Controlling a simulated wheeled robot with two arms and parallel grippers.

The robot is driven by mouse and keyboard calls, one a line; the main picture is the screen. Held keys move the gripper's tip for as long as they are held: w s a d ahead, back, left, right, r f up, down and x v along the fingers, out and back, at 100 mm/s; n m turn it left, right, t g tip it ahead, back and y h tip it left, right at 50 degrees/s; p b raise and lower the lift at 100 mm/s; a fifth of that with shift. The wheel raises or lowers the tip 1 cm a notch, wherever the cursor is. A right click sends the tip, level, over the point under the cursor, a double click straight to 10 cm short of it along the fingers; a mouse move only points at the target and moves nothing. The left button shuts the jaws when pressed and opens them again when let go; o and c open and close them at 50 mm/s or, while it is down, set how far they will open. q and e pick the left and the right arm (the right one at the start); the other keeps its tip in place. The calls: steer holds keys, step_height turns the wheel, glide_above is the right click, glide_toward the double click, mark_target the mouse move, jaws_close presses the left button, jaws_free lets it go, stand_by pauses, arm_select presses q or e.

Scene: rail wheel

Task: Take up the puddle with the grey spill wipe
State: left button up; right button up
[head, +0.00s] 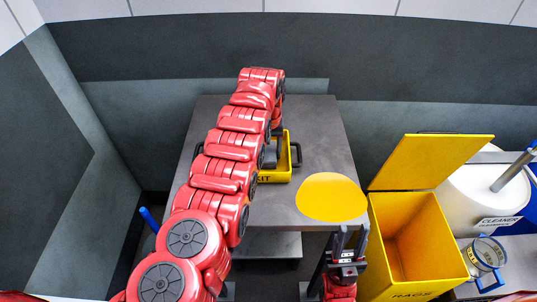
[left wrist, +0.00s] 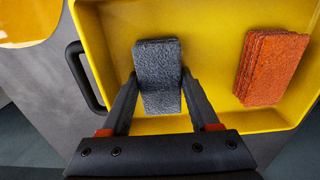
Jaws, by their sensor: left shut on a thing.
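The puddle (head: 332,197) is a flat yellow patch on the right front of the grey table; its edge shows at the top left of the left wrist view (left wrist: 25,20). The grey spill wipe (left wrist: 158,65) is in the yellow kit tray (head: 282,177), between the fingers of my left gripper (left wrist: 160,100), which is shut on it. In the head view my arm hides the wipe and most of the tray. My right gripper (head: 351,240) is open and empty, fingers apart, at the table's front edge near the puddle.
An orange wipe pad (left wrist: 270,66) lies in the tray beside the grey one. A yellow rags bin (head: 420,245) with its lid up stands right of the table (head: 325,125). Farther right are a white cleaner drum (head: 485,200) and a blue-handled container (head: 485,255).

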mark_target(268, 150)
arm_select(q)
step_height(268, 150, up, 6)
steer(key=shift+w+a+f+b, duration=0.1)
steer(key=shift+f+b, duration=0.05)
steer(key=shift+b, duration=0.65)
step_height(268, 150, up, 4)
steer(key=shift+f+p, duration=0.1)
steer(key=shift+p, duration=0.9)
steer(key=shift+r, duration=0.35)
steer(key=o, duration=0.8)
steer(key=shift+f, duration=0.1)
steer(key=c, duration=0.7)
steer(key=shift+o, duration=0.2)
